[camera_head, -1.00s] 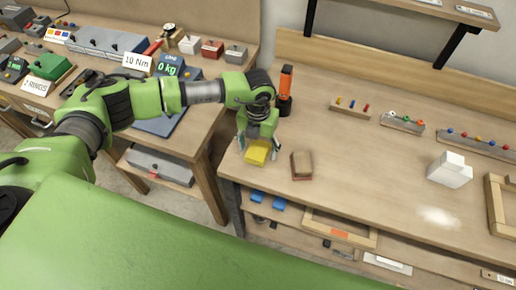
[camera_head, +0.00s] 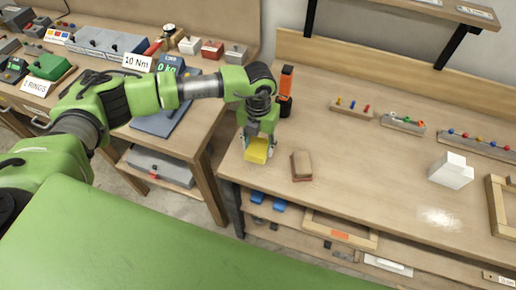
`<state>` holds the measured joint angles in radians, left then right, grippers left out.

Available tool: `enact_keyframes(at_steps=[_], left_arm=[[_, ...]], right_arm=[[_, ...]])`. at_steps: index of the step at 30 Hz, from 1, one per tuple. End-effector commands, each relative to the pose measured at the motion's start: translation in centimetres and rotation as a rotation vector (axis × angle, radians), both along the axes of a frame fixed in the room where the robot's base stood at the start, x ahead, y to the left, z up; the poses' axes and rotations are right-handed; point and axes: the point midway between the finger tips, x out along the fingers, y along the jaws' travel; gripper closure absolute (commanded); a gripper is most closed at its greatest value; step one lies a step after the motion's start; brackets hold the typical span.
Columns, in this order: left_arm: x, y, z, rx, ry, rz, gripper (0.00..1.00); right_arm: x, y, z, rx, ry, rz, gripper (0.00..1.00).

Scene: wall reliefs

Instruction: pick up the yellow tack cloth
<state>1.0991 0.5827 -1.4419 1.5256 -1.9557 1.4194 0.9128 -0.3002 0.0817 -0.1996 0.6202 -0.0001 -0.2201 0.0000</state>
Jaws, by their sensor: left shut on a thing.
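The yellow tack cloth (camera_head: 256,151) is a small yellow block-like piece near the left front corner of the right-hand workbench. My left gripper (camera_head: 258,146) points down over it and is shut on it, with a finger at each side. I cannot tell whether the cloth still touches the bench top. My right gripper is not in view.
A brown block (camera_head: 302,166) lies just right of the cloth. An orange and black tool (camera_head: 286,90) stands behind my gripper. A white block (camera_head: 451,171) and a pale powdery patch (camera_head: 438,217) are farther right. The bench middle (camera_head: 360,165) is clear.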

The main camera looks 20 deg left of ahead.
Motion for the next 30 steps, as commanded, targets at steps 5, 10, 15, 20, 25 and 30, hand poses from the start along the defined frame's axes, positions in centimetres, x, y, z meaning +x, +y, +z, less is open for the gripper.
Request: enact_keyframes(at_steps=[5, 10, 15, 20, 25, 30], left_arm=[[-0.5, -2.1, 3.0, -0.003, -0.007, -0.008, 0.73], [-1.5, -5.4, 6.9, -0.002, -0.008, -0.008, 0.73], [-2.9, -9.4, 8.6, 0.0, -0.005, -0.007, 0.73], [-3.6, -11.9, 10.0, 0.0, -0.004, -0.004, 0.73], [-4.0, -13.1, 10.7, 0.002, -0.002, -0.001, 0.73], [-4.1, -13.3, 10.9, 0.002, -0.001, 0.0, 0.73]], right_arm=[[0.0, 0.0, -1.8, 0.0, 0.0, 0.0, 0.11], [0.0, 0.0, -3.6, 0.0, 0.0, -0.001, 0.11], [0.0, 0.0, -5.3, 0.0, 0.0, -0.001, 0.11], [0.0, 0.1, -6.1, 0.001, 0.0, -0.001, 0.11], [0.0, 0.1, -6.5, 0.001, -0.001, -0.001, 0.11], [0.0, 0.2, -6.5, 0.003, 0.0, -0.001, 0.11]])
